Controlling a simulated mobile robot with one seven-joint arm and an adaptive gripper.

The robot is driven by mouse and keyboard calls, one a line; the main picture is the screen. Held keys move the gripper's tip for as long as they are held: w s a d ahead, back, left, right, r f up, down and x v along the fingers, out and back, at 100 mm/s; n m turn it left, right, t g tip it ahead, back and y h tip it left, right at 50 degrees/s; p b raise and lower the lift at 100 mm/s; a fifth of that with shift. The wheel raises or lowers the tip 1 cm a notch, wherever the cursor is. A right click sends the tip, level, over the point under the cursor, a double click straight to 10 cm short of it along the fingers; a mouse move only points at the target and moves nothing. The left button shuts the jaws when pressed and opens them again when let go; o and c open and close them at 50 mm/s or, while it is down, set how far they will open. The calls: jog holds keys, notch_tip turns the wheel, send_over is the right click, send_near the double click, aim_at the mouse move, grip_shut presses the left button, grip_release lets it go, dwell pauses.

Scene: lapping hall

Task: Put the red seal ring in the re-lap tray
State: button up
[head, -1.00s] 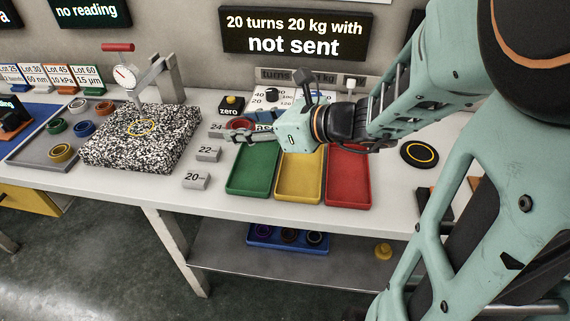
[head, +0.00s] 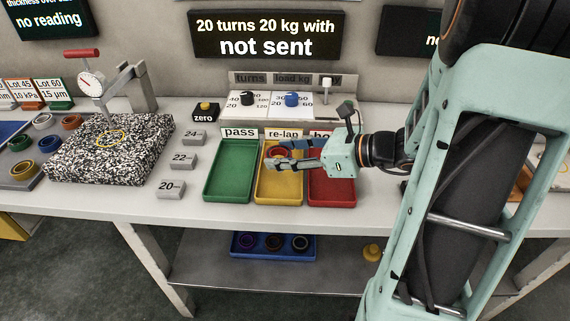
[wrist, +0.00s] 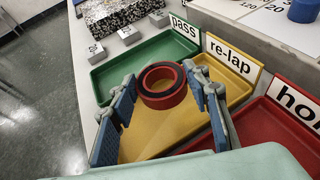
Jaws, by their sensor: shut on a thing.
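The red seal ring (head: 279,152), dark on its inner face, is held in my gripper (head: 274,160). In the wrist view the ring (wrist: 164,97) sits between the two blue-padded fingers of my gripper (wrist: 160,80). The re-lap tray (head: 279,196) is the yellow middle one, with a "re-lap" label behind it. The ring is over this tray, towards its back. In the wrist view bare yellow floor of the re-lap tray (wrist: 146,142) shows below the ring. The exact height of the ring above the tray is hard to tell.
The green pass tray (head: 230,185) is on the left and the red tray (head: 331,190) on the right, its label partly hidden by my arm. Grey weights (head: 171,189) and a speckled plate (head: 110,150) stand further left. A load-setting panel (head: 270,103) is behind.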

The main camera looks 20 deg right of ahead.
aim_at(287, 174)
jog(key=shift+d+f+b, duration=0.15)
jog(key=shift+f+b, duration=0.25)
jog(key=shift+f, duration=0.55)
jog(key=shift+d+f+b, duration=0.15)
jog(key=shift+f+b, duration=0.2)
jog(key=shift+f, duration=0.55)
jog(key=shift+f, duration=0.1)
jog(key=shift+f, duration=0.15)
jog(key=o, duration=1.2)
jog(key=shift+r, duration=0.3)
jog(key=p+v, duration=0.2)
jog(key=v, duration=1)
jog(key=shift+p, duration=0.3)
jog(key=shift+f, duration=0.1)
